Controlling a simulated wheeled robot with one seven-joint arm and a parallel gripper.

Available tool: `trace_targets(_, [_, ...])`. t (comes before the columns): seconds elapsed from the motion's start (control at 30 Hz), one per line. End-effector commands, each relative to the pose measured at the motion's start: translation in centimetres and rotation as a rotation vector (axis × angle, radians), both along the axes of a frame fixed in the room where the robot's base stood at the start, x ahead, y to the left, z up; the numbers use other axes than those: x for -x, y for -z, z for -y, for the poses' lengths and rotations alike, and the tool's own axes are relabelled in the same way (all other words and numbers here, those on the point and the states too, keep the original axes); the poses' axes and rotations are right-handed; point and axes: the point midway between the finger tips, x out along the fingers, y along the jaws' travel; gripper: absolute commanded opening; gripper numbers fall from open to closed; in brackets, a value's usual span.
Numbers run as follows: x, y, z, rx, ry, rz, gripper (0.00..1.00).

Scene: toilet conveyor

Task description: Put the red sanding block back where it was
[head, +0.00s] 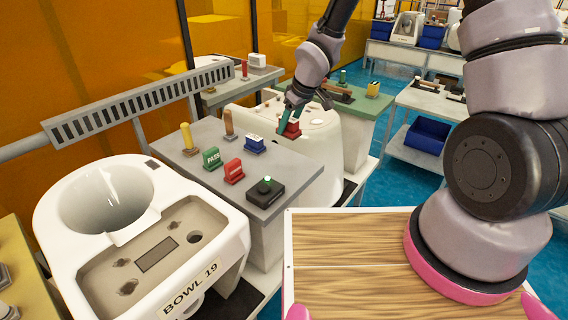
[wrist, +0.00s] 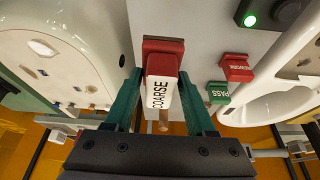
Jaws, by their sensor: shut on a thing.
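The red sanding block (head: 291,130) has a white face lettered COARSE, which shows in the wrist view (wrist: 161,93). My gripper (head: 289,113) is shut on it, with one green finger on each side, as the wrist view also shows (wrist: 160,78). In the head view the block is at the far right edge of the grey-topped bench (head: 217,133), in front of a white toilet bowl. I cannot tell whether the block touches the bench top.
On the bench are a green PASS stamp (head: 212,158), a red REWORK stamp (head: 234,171), a blue block (head: 254,144), yellow and brown handled tools, and a black box (head: 266,192) with a lit green button. White bowls stand on both sides, one marked BOWL 19 (head: 150,235).

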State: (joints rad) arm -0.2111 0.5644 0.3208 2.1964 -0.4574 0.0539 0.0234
Motion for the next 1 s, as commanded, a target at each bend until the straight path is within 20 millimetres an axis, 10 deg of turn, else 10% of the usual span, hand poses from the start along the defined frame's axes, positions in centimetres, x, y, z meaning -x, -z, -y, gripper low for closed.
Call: trace_targets(1.0, [0.7,10.2,-1.6,-0.004,-0.052,0.002,0.0])
